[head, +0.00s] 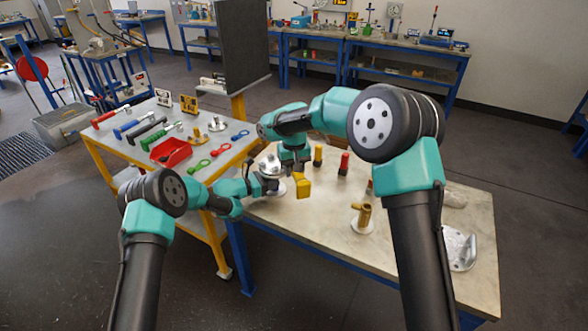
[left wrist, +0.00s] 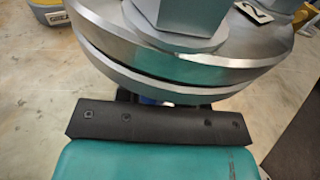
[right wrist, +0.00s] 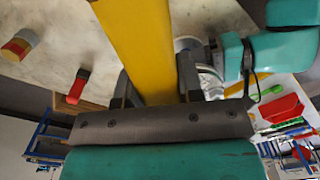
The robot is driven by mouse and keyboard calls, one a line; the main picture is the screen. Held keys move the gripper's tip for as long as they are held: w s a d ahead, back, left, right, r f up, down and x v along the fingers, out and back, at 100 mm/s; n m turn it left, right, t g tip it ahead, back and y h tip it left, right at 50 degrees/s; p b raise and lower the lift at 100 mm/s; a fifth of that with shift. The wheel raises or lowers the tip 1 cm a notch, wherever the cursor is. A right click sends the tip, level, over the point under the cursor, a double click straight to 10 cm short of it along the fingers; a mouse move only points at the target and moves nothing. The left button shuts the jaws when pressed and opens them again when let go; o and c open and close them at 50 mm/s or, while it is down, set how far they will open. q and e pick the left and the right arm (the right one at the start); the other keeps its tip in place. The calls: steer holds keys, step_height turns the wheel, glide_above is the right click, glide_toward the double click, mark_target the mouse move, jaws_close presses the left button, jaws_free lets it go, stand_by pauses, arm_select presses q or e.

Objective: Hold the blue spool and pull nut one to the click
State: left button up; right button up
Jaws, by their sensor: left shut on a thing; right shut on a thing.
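A silver flanged vessel (head: 270,165) stands at the left side of the near table. In the left wrist view its broad flange (left wrist: 190,75) and a large hex nut (left wrist: 180,18) fill the top, with a tag reading 2 (left wrist: 255,13). A sliver of the blue spool (left wrist: 150,101) shows under the flange. My left gripper (head: 262,186) is shut there; its fingers are mostly hidden by the flange. My right gripper (right wrist: 155,85) is shut on a yellow tool handle (right wrist: 145,40), which also shows beside the vessel in the head view (head: 303,187). Nut one cannot be made out.
Posts with yellow (head: 318,155) and red (head: 344,163) tops stand behind. A brass fitting (head: 362,218) and a silver bracket (head: 461,250) are on the right. The left table holds a red tray (head: 171,152) and several coloured tools.

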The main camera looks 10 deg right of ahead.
steer(key=shift+f, duration=1.1)
steer(key=shift+a, duration=0.1)
steer(key=shift+m, duration=0.9)
steer(key=r, duration=0.1)
steer(key=a+r, duration=0.1)
steer(key=r, duration=0.3)
steer(key=shift+a, duration=0.4)
arm_select(q)
steer(key=o, duration=0.9)
